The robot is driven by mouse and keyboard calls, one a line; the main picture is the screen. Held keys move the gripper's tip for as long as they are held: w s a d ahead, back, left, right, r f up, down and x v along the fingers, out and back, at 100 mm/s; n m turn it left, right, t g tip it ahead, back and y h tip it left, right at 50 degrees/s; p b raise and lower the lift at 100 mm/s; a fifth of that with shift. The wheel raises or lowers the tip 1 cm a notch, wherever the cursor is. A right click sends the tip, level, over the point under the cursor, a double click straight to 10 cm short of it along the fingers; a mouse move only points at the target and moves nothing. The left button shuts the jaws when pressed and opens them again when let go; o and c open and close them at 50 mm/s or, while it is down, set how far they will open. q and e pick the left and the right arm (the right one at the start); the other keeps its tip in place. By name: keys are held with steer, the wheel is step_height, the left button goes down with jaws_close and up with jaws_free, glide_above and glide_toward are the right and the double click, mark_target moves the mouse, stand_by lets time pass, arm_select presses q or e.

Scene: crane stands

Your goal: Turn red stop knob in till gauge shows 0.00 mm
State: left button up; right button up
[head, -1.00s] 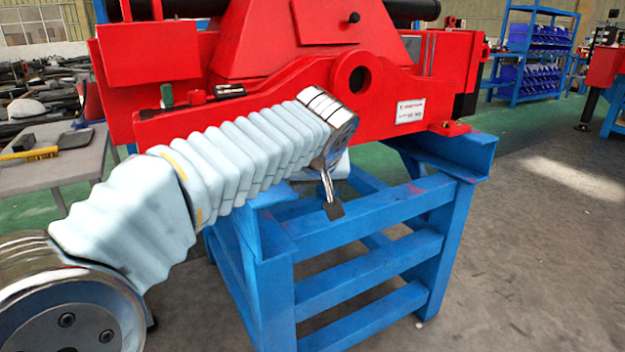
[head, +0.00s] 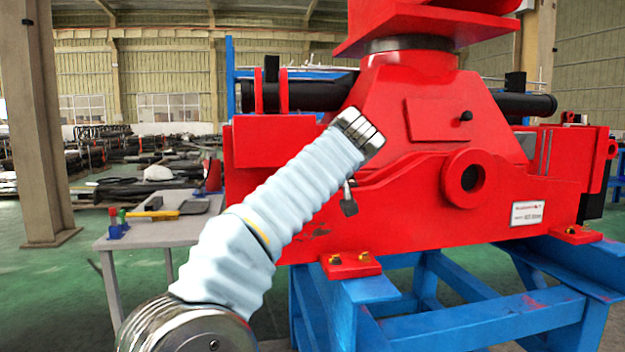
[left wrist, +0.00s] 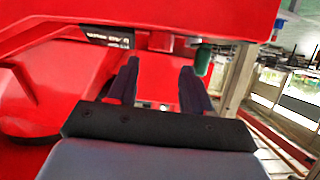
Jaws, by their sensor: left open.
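The red crane body (head: 400,200) fills the middle and right of the head view. My left arm reaches up to it from the lower left, and a small dark part of my left gripper (head: 349,203) shows below the wrist. In the left wrist view my left gripper (left wrist: 160,84) is open, its two dark fingers apart in front of red surfaces. A black part with white lettering (left wrist: 112,38) lies beyond the left finger; I cannot read it. A green cylinder (left wrist: 203,60) is beyond the right finger. I cannot pick out the red stop knob or a gauge reading. My right gripper is out of view.
The crane rests on a blue stand (head: 480,330). A grey table (head: 150,233) with small tools stands at the left, near a concrete column (head: 40,130). Green floor (head: 50,300) is open at the lower left.

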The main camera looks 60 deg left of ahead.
arm_select(q)
steer(key=x, duration=0.6)
steer(key=shift+w+a+p, duration=0.1)
steer(key=shift+a+p, duration=0.2)
steer(key=c, duration=0.8)
steer(key=shift+f+m+t+h+b, duration=0.15)
steer(key=shift+m+t+h+b, duration=0.25)
steer(key=shift+m+t, duration=0.4)
steer(key=shift+m+t+h+p, duration=0.45)
steer(key=shift+m+t+h, duration=0.05)
steer(key=shift+m+t, duration=0.3)
steer(key=shift+s+a+m+t+h+p, duration=0.1)
steer(key=shift+s+m+t+h+p, duration=0.2)
steer(key=shift+m+t+h, duration=0.4)
steer(key=o, duration=0.8)
